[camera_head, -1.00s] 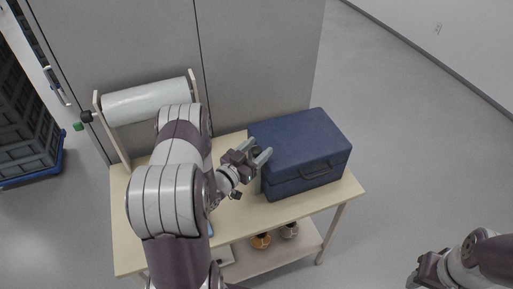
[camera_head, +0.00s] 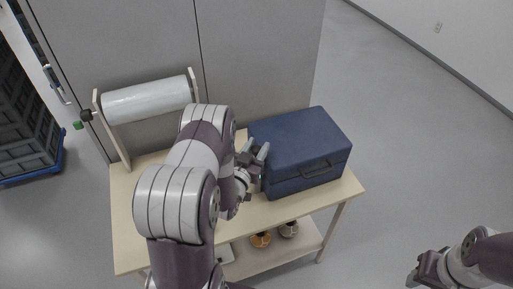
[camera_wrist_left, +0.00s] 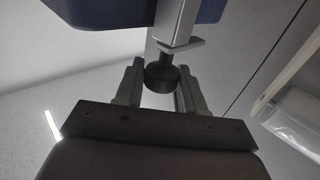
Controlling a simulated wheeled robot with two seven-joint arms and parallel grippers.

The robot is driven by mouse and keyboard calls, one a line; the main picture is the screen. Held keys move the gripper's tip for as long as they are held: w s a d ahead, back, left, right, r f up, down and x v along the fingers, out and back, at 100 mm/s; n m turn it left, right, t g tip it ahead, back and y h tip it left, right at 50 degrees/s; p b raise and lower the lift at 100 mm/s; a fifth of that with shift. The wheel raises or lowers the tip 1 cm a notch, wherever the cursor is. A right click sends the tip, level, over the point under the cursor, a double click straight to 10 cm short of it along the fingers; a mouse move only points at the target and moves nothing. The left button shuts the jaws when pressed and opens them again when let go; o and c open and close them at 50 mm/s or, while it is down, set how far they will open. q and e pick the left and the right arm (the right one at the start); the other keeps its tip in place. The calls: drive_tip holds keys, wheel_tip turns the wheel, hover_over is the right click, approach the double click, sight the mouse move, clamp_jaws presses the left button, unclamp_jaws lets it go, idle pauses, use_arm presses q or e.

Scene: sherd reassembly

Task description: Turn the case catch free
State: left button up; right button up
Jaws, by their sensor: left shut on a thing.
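The blue case (camera_head: 300,145) stands closed on the right part of the table, with a dark handle on its front. My left gripper (camera_head: 257,150) is at the case's left side. In the left wrist view its fingers (camera_wrist_left: 160,86) are shut on a dark round catch knob (camera_wrist_left: 160,72). The knob sits below a pale metal bracket (camera_wrist_left: 178,45) beside the blue case wall. In the head view the catch is hidden by my gripper. My right gripper (camera_head: 416,277) hangs at the lower right, away from the table; its jaw opening is unclear.
The wooden table (camera_head: 284,210) carries a white roll (camera_head: 146,100) on a stand at the back left. Orange and grey round items (camera_head: 262,239) rest on the lower shelf. A grey panel wall (camera_head: 262,50) stands behind. The right floor is clear.

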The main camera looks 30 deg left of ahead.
use_arm(q)
drive_tip(key=o, duration=0.9)
drive_tip(key=shift+o, duration=0.2)
drive_tip(key=s+d+b, duration=0.1)
drive_tip(key=s+b, duration=0.1)
drive_tip(key=s, duration=1)
drive_tip(key=shift+s, duration=0.35)
